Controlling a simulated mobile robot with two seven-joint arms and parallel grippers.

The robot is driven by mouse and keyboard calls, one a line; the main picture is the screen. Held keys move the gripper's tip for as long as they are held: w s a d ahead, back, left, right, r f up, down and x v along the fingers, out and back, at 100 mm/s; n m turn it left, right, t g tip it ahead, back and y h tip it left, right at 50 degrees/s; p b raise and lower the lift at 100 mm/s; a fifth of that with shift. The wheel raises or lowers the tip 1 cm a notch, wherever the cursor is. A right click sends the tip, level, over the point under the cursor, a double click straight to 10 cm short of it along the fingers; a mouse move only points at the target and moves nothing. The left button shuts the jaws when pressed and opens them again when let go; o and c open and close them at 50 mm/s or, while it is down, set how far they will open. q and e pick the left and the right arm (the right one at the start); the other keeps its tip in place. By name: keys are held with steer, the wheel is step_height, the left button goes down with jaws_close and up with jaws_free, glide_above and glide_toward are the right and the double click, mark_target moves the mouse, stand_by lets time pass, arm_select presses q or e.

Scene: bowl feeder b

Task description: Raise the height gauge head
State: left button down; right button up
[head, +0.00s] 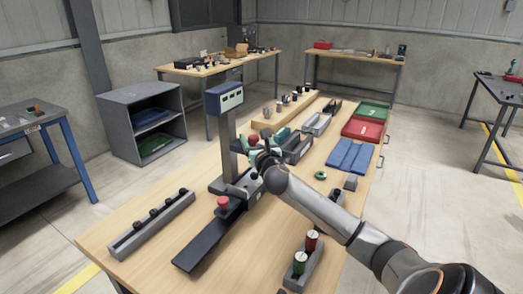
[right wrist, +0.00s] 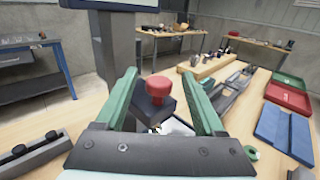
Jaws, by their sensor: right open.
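The height gauge stands on the near table, with a dark column (head: 228,150) and a display box (head: 224,97) on top. Its column (right wrist: 116,45) also shows at the upper left in the right wrist view. A red knob (right wrist: 159,86) on a dark block (right wrist: 152,109) sits beside the column; the knob also shows in the head view (head: 253,140). My right gripper (head: 263,149) is open, with its green fingers on either side of the knob in the right wrist view. I cannot tell whether they touch it. My left gripper is out of view.
A second red-knobbed block (head: 223,205) sits on a dark rail in front. A grey rack (head: 150,225) of black-topped pieces lies front left. A red tray (head: 362,130), blue pads (head: 350,155) and another rack (head: 305,262) are to the right. Bare tabletop shows between them.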

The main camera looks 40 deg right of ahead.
steer(key=v, duration=1.1)
steer(key=shift+b, duration=0.4)
